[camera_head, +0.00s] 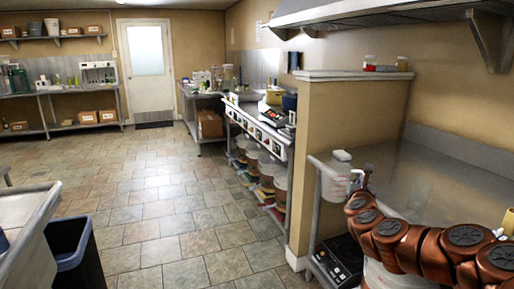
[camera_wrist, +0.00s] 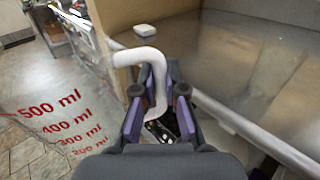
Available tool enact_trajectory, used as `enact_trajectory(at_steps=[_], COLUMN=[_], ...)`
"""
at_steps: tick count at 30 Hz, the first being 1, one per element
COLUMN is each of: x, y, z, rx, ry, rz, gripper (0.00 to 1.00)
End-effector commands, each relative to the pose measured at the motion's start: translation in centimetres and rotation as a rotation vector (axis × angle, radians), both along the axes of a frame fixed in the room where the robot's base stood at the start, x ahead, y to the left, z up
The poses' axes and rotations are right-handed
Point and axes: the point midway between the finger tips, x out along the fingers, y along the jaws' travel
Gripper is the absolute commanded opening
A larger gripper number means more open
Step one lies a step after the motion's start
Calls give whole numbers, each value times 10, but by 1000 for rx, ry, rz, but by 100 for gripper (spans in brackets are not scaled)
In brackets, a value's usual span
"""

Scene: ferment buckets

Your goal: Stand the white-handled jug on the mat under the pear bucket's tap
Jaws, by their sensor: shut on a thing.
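The jug (camera_head: 334,184) is clear, with a white handle. In the wrist view its wall (camera_wrist: 60,125) shows red marks from 200 to 500 ml, and its white handle (camera_wrist: 138,57) runs between my fingers. My gripper (camera_wrist: 156,92) is shut on that handle. In the head view my gripper (camera_head: 362,180) is at the jug's right side, at the left end of the steel counter on the right. The jug looks roughly upright and held up beside the counter's edge. I cannot make out the pear bucket, its tap or the mat in either view.
A tan half wall (camera_head: 345,150) stands just behind the jug. The steel counter (camera_head: 435,165) is largely bare, with a rail along its edge. A dark bin (camera_head: 75,255) is at lower left. The tiled floor (camera_head: 165,215) between is clear.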

Motion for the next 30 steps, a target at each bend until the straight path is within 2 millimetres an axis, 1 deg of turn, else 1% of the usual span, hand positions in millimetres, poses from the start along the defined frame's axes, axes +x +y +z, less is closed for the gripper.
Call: enact_trajectory(at_steps=[1,3,5,7,8,13,21,22,23,30], x=[4,7,9,10,11,11,8,9,9,9], y=[20,46,61,82,87,121,163,161,160,160], z=[-18,-30,-37,-47,-48,-65,-86,-76,-72,-53], rx=[0,0,1,1,1,1,1,1,1,1], ry=[0,0,-2,-1,-2,-1,-2,-3,-3,-3], rz=[45,103,141,188,200,278,374,370,368,367], gripper=[0,0,0,0,0,0,0,0,0,0])
